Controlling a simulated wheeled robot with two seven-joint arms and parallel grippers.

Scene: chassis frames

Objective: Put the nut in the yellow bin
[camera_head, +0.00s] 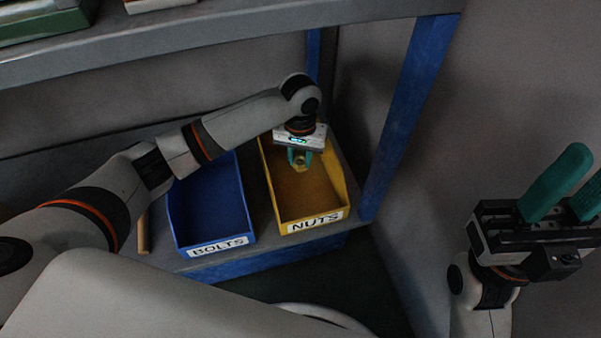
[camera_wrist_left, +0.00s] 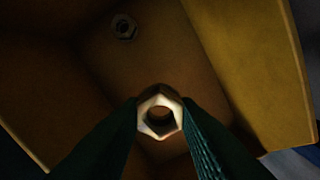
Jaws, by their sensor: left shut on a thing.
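The yellow bin (camera_head: 336,190), labelled NUTS, stands on the shelf. My left gripper (camera_head: 299,160) is inside its outline in the head view, over the bin's interior. It is shut on a metal hex nut (camera_wrist_left: 160,112), which sits between the two green fingertips (camera_wrist_left: 160,125) in the left wrist view. The bin wall (camera_wrist_left: 250,70) and floor show behind the held nut. A second nut (camera_wrist_left: 123,27) lies on the bin floor. My right gripper (camera_head: 556,192) is at the right of the head view, away from the bin, with its fingers apart and nothing seen between them.
A blue bin (camera_head: 208,205) labelled BOLTS stands left of the yellow bin and looks empty. A blue shelf post (camera_head: 408,110) rises just right of the yellow bin. A grey upper shelf (camera_head: 220,38) runs above and behind. A wooden-coloured bar (camera_head: 143,232) lies left of the blue bin.

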